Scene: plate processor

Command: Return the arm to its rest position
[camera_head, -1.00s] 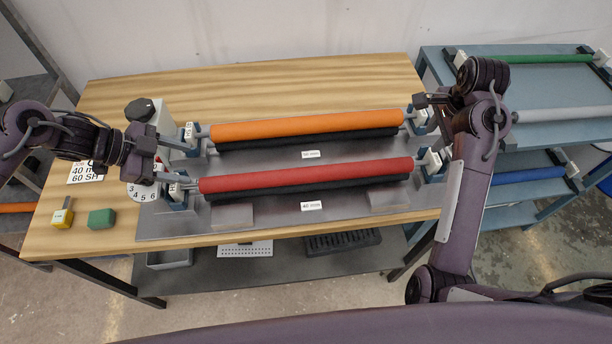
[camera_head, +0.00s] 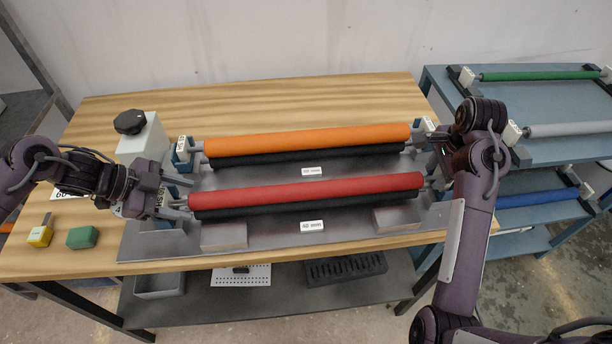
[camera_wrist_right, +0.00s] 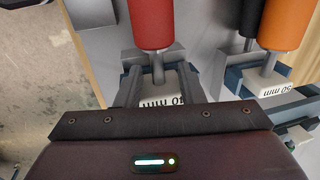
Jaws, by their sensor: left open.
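The red roller (camera_head: 310,190) lies over a black roller in the front of the metal stand; it also shows in the right wrist view (camera_wrist_right: 152,22). The orange roller (camera_head: 310,140) lies behind it. My left gripper (camera_head: 180,197) is open at the red roller's left end, with one finger on each side of the shaft end. My right gripper (camera_wrist_right: 158,88) is at the red roller's right end. Its fingers stand apart on either side of the shaft and white block, with visible gaps. In the head view its fingertips are largely hidden by the arm.
A blue shelf (camera_head: 560,145) with green, grey and blue rollers stands at the right. A white box with a black knob (camera_head: 130,122) stands behind my left gripper. The table's back is clear.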

